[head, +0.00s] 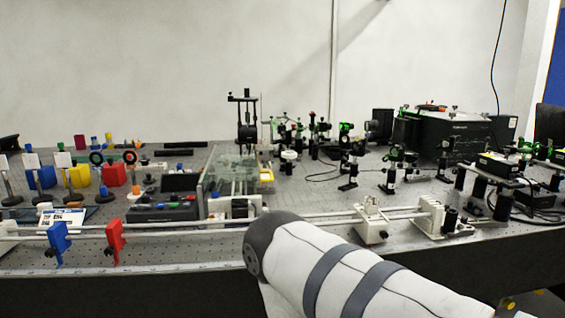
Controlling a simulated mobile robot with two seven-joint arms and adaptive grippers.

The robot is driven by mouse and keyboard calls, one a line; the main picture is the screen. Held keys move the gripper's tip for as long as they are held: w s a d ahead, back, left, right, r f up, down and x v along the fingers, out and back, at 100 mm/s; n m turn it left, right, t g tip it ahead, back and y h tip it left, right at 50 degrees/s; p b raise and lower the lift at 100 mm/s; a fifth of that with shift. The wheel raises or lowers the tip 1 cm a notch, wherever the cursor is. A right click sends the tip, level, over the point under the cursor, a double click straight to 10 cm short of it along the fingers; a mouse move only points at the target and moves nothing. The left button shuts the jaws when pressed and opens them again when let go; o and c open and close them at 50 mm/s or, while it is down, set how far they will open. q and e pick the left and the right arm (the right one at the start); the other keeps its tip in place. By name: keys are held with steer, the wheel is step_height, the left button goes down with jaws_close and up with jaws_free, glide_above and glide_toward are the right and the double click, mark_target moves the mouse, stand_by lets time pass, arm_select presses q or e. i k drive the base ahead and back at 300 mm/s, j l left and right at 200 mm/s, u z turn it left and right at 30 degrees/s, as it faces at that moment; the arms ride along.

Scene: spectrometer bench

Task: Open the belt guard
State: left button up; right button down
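A clear, box-like cover (236,170) stands near the middle of the bench in the head view, over a white frame with rails (232,206). It may be the belt guard, but I cannot tell for sure. Its panels look in place, and its hinge or handle is too small to make out. One of my arms, white with grey bands, reaches in from the lower right in front of the bench. Its rounded dark end lies just below and right of the white frame. No gripper fingers show for either arm.
A long rail with a blue holder (60,243) and a red holder (115,241) runs along the bench front. A dark open case (165,198) is left of the cover. Many optics mounts and a black box (452,135) crowd the right.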

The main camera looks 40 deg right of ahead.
mark_target(220, 147)
steer(key=l+z, duration=0.2)
steer(key=l, duration=0.3)
steer(key=i+l+z, duration=0.15)
steer(key=l, duration=0.35)
steer(key=l+z, duration=0.2)
steer(key=l, duration=0.3)
steer(key=i, duration=0.05)
